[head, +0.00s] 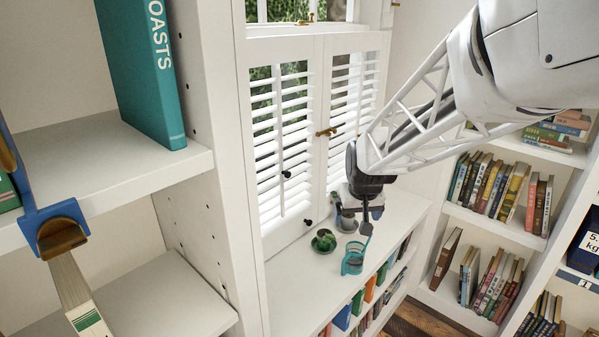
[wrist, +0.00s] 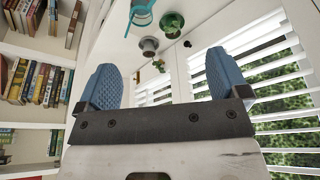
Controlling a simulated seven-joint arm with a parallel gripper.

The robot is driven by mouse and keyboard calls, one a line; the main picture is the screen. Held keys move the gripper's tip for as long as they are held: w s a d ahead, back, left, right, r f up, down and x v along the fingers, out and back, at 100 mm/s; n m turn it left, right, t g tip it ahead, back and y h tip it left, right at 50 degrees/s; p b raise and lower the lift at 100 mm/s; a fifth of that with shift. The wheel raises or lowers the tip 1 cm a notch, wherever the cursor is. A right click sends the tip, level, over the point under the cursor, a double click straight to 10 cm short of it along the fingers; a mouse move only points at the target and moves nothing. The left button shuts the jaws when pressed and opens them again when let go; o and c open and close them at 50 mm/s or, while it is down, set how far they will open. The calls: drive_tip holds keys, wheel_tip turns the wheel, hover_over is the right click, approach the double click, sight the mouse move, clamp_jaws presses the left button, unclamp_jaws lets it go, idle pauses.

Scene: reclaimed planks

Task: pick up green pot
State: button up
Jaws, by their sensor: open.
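A small, round dark-green pot (head: 323,240) sits on the white ledge below the shutters. It also shows in the wrist view as a green thing (wrist: 172,22) near the top. My gripper (head: 362,212) is over the ledge to the right of the green pot, apart from it. In the wrist view my gripper (wrist: 162,76) has its two blue pads spread wide with nothing between them. The green pot lies beyond the pads, not between them.
A grey pot (head: 347,224) stands close by my gripper, partly hidden. A teal open-sided holder (head: 352,260) stands nearer the ledge's front edge. White shutters (head: 283,150) with a brass latch rise behind the ledge (head: 295,290). Bookshelves stand left and right. The ledge's near left part is clear.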

drive_tip(key=w+a+f, duration=0.1)
drive_tip(key=w+f, duration=0.8)
drive_tip(key=w, duration=0.4)
drive_tip(key=n, duration=0.1)
approach(326, 235)
wheel_tip(326, 235, down, 2)
drive_tip(key=shift+w+d+f+t, duration=0.1)
drive_tip(key=shift+w+f+t, duration=0.25)
drive_tip(key=shift+f+t, duration=0.15)
drive_tip(key=shift+x, duration=1.25)
drive_tip(key=shift+x, duration=2.6)
drive_tip(key=shift+c, duration=0.4)
